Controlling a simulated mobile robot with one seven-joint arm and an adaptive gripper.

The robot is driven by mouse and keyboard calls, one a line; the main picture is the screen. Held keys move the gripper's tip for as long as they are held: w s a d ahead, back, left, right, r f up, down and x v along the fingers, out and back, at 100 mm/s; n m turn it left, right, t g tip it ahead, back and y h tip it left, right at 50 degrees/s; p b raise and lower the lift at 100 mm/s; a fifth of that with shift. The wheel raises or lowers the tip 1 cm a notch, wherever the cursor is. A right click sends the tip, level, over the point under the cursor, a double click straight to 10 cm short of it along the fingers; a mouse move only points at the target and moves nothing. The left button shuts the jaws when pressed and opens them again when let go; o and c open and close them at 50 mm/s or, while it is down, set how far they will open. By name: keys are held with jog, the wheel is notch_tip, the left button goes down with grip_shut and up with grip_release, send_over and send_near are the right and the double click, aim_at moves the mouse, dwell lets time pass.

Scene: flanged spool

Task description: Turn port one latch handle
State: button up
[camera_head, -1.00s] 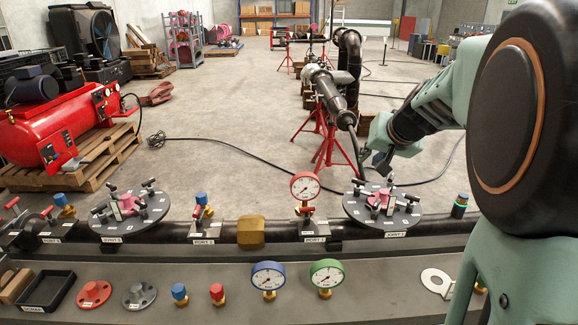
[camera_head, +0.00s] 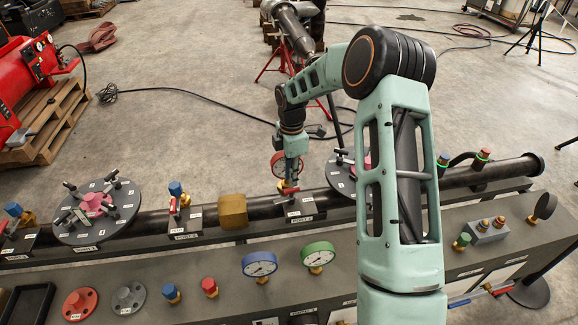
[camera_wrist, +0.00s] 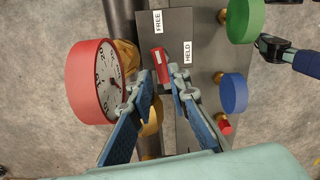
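The port one latch handle (camera_head: 289,191) is a small red bar on a dark plate beside the red gauge. In the wrist view the red handle (camera_wrist: 161,64) lies lengthwise, close to the FREE label and left of the HELD label. My gripper (camera_head: 289,182) is down at this plate. In the wrist view my gripper's fingertips (camera_wrist: 164,80) stand on either side of the handle's near end, with a narrow gap between them. They look partly open; contact with the handle is not clear.
The red gauge (camera_wrist: 95,82) stands close to my left finger in the wrist view. A blue gauge (camera_head: 259,263) and a green gauge (camera_head: 318,254) stand on the front bench. A brass block (camera_head: 232,210) sits on the black pipe left of the port. A round flange (camera_head: 95,212) is farther left.

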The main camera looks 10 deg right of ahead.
aim_at(291, 192)
jog(key=f+b, duration=0.2)
jog(key=f, duration=0.2)
jog(key=f+b, duration=0.2)
jog(key=f, duration=0.1)
jog(key=shift+s+f, duration=0.2)
jog(key=shift+f, duration=0.2)
jog(key=shift+w+r+m, duration=0.15)
jog(key=shift+r+m, duration=0.3)
jog(key=shift+m, duration=0.15)
jog(key=m, duration=0.5)
jog(key=shift+r+b, duration=0.1)
jog(key=shift+b, duration=0.25)
jog(key=m, duration=0.6)
jog(key=shift+r, duration=0.1)
jog(key=m+b, duration=0.1)
jog(key=m, duration=0.1)
jog(key=shift+m, duration=0.4)
jog(key=m+b, duration=0.1)
jog(key=m, duration=0.6)
jog(key=shift+b, duration=0.3)
jog(key=n, duration=0.2)
jog(key=shift+n, duration=0.3)
notch_tip(291, 192, up, 7)
jog(key=p, duration=0.3)
jog(key=shift+p, duration=0.4)
